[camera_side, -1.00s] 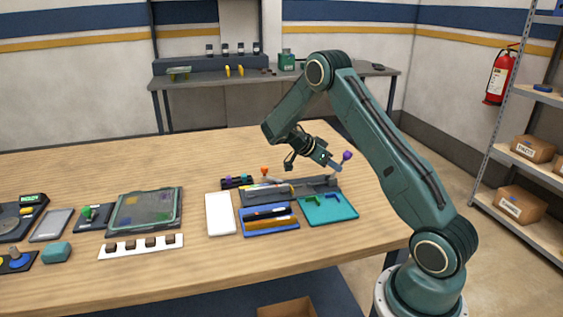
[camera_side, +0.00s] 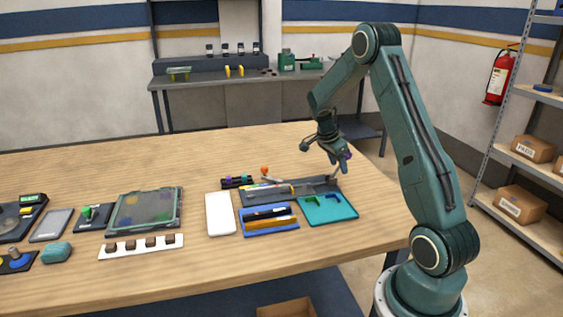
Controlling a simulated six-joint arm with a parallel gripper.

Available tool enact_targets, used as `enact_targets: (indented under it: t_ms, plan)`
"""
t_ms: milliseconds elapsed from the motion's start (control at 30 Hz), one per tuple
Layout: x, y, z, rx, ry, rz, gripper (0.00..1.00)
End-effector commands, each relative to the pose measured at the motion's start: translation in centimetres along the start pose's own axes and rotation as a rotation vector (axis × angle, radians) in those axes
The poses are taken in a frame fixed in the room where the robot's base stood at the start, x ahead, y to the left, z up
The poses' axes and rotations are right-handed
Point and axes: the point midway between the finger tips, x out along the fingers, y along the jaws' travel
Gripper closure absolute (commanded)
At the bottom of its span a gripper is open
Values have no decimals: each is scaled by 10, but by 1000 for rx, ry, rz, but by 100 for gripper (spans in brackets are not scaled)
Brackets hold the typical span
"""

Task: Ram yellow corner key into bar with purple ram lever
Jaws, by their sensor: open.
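My gripper (camera_side: 341,165) points down at the right end of the dark grey fixture, its fingers around or just beside the purple knob of the ram lever (camera_side: 348,155). The jaws are open; I cannot tell whether they touch the knob. The lever's thin arm (camera_side: 337,173) rises from the right end of the fixture (camera_side: 262,195). A bar lies along the fixture (camera_side: 300,188), with a small yellow piece (camera_side: 291,189) near its middle, perhaps the corner key; it is too small to be sure. An orange-knobbed lever (camera_side: 265,171) stands at the fixture's left.
A teal tray (camera_side: 345,211) with green corner pieces and a blue tray (camera_side: 256,232) with bars lie in front of the fixture. A white block (camera_side: 220,214) is to the left. A dark rack (camera_side: 236,182) stands behind. The table's back left is clear.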

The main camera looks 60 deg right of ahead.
Motion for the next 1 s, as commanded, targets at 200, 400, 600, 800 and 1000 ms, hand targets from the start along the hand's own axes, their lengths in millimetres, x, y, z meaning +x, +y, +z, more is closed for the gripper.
enact_targets:
  t_ms: [200,400,600,800,1000]
  plan:
    - [4,2,-6,13,-94,-15,54]
    - [8,3,-9,22,-180,-29,54]
    - [12,4,-12,30,-265,-44,54]
    - [17,4,-14,40,-349,-58,54]
    - [10,4,-19,43,-407,-73,54]
